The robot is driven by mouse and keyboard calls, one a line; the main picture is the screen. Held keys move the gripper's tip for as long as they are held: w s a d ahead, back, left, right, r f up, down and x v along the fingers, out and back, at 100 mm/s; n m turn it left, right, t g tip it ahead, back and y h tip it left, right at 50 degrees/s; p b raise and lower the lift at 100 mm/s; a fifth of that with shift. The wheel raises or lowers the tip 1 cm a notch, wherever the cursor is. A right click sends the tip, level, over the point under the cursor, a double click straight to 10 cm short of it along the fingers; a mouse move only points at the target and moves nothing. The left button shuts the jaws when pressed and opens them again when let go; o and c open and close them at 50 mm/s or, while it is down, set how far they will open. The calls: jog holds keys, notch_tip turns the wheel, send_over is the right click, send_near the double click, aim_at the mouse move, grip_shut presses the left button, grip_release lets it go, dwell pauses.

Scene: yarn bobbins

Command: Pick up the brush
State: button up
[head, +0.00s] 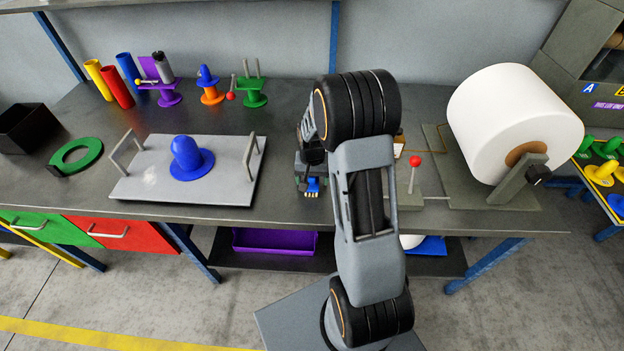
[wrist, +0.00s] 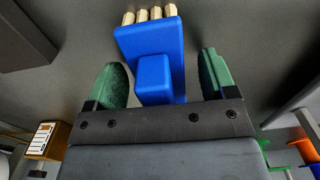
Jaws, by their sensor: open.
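The brush (wrist: 150,45) is a blue block with a raised blue grip and several pale bristle tufts along one end. In the wrist view it lies on the dark bench top between the two green fingers of my gripper (wrist: 161,76), with a gap on each side. The fingers are open and do not appear to touch it. In the head view only a small blue part of the brush (head: 313,185) shows beneath my gripper (head: 309,172), near the bench's front edge; my arm hides much of this area.
Left of my gripper is a grey tray (head: 190,190) with two handles and a blue domed piece (head: 186,158). A lever with a red ball (head: 415,161) and a large white roll (head: 512,120) stand to the right. Coloured spools and tubes stand at the back left.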

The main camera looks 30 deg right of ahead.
jog(key=shift+f, duration=0.2)
jog(key=c, duration=1)
jog(key=shift+r, duration=0.2)
jog(key=shift+r, duration=0.3)
notch_tip(320, 180, up, 2)
jog(key=shift+w+a+r+b, duration=0.2)
jog(key=shift+w+a+r, duration=0.1)
jog(key=shift+a+r, duration=1.75)
jog(key=shift+w+a+r+b, duration=0.15)
jog(key=shift+w+a+r, duration=0.2)
jog(key=shift+a+r, duration=1.6)
jog(key=shift+w+a+r+b, duration=0.25)
jog(key=shift+a+r, duration=0.8)
jog(key=shift+a, duration=1.95)
